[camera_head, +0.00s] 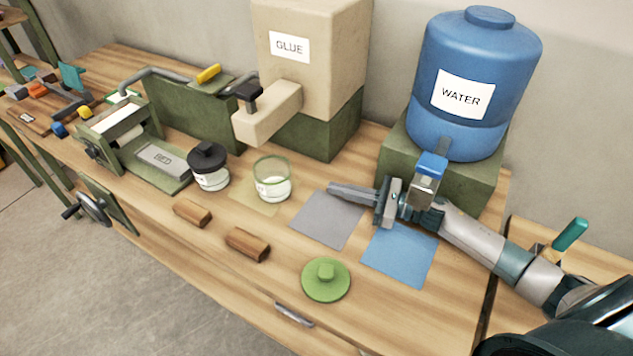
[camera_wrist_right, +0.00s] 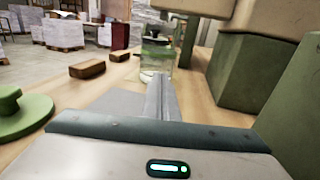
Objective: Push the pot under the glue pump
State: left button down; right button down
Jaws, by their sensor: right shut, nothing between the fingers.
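The pot (camera_head: 273,182), a clear glass jar with a green rim and a white label, stands upright partly on a tan mat (camera_head: 243,196). It also shows in the right wrist view (camera_wrist_right: 156,66), straight beyond my fingertips. The glue pump (camera_head: 266,113) is a beige block with a dark top, jutting from the GLUE box (camera_head: 325,55) behind and left of the pot. My right gripper (camera_head: 334,188) is shut and empty, to the right of the pot, apart from it and pointing at it. Its fingers (camera_wrist_right: 159,85) are together. My left gripper is not in view.
A black-lidded jar (camera_head: 209,167) stands left of the pot. The blue WATER tank (camera_head: 463,125) is behind my right arm. Two wooden blocks (camera_head: 247,244) and a green lid (camera_head: 326,280) lie in front. Grey (camera_head: 322,225) and blue (camera_head: 400,255) mats lie flat.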

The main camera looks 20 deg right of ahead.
jog(key=shift+w+a+r+p, duration=0.15)
jog(key=shift+w+a+p, duration=0.25)
jog(key=shift+w+a, duration=0.1)
jog(key=p, duration=0.4)
send_over(292, 191)
jog(key=v, duration=0.5)
jog(key=shift+a, duration=0.35)
jog(key=shift+w+a, duration=0.15)
jog(key=shift+a, duration=0.15)
jog(key=shift+w+a+f+b, duration=0.25)
jog(key=shift+w+a+b, duration=0.15)
jog(key=shift+b, duration=0.1)
jog(key=shift+b+x, duration=0.7)
jog(key=shift+x, duration=0.25)
jog(key=shift+w+a, duration=0.15)
jog(key=shift+a, duration=0.1)
jog(key=shift+r, duration=0.1)
